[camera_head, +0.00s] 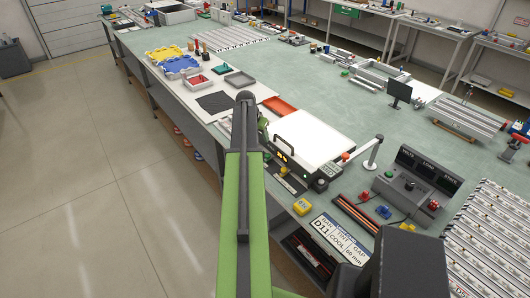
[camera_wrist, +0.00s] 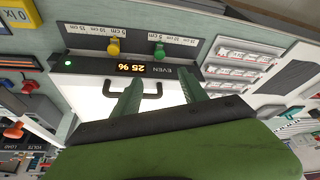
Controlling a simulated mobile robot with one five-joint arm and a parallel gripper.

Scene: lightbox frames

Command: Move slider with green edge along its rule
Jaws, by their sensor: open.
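In the wrist view, which shows the lightbox upside down, a green slider (camera_wrist: 159,50) sits at one end of its white rule (camera_wrist: 182,40). A yellow slider (camera_wrist: 113,46) stands to its left on a similar rule (camera_wrist: 88,29).
A dark handle (camera_wrist: 150,92) sticks out near the fingers in the wrist view. In the head view a yellow block (camera_head: 301,206), a D11 label plate (camera_head: 335,238) and a lamp stand (camera_head: 373,154) are close by.

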